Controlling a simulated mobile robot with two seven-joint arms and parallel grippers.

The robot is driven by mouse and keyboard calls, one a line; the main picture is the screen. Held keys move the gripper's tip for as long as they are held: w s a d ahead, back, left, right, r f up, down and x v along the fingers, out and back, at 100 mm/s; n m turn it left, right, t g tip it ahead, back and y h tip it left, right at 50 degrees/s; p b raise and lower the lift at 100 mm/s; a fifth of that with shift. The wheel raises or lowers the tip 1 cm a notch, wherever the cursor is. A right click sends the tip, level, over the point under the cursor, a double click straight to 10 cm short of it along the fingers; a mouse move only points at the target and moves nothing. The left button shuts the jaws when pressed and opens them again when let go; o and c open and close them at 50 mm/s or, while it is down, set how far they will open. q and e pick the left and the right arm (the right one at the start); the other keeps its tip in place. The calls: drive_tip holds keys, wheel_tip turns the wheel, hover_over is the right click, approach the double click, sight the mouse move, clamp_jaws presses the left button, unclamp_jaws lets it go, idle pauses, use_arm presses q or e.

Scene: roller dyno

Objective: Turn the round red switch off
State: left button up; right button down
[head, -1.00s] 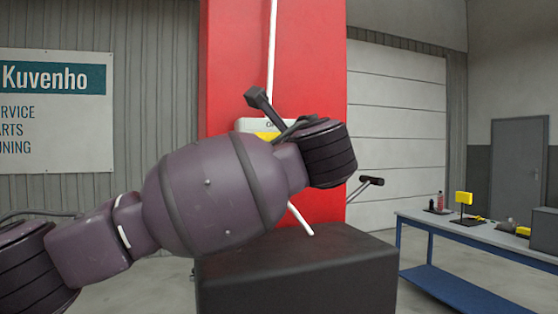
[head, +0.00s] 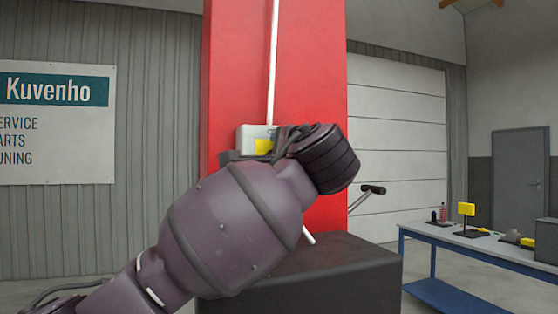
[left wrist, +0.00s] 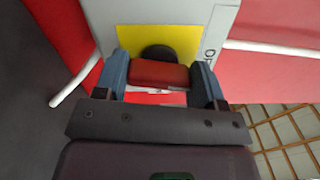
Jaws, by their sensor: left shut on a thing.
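The round red switch (left wrist: 160,73) sits on a yellow plate (left wrist: 190,40) on a pale switch box (left wrist: 90,18) in the left wrist view. The two blue-grey fingers of my left gripper (left wrist: 160,84) are on either side of it and shut on it. A dark round part shows just behind the red knob. In the head view the box (head: 250,133) is on the red pillar, and my left arm hides the switch and the fingertips. My right gripper is in neither view.
The red pillar (head: 310,80) carries a white conduit (head: 272,60) above the box. A dark block (head: 320,275) stands in front of the pillar. A blue-framed workbench (head: 470,238) with small items is at right.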

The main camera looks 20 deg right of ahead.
use_arm(q)
drive_tip(key=shift+f+n, duration=0.1)
drive_tip(key=shift+n, duration=1)
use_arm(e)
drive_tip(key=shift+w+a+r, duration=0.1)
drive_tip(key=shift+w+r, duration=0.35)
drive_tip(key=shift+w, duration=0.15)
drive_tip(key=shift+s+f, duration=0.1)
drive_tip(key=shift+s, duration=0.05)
use_arm(q)
drive_tip(key=o, duration=0.9)
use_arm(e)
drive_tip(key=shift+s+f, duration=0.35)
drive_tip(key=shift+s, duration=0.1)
use_arm(q)
drive_tip(key=shift+s, duration=0.1)
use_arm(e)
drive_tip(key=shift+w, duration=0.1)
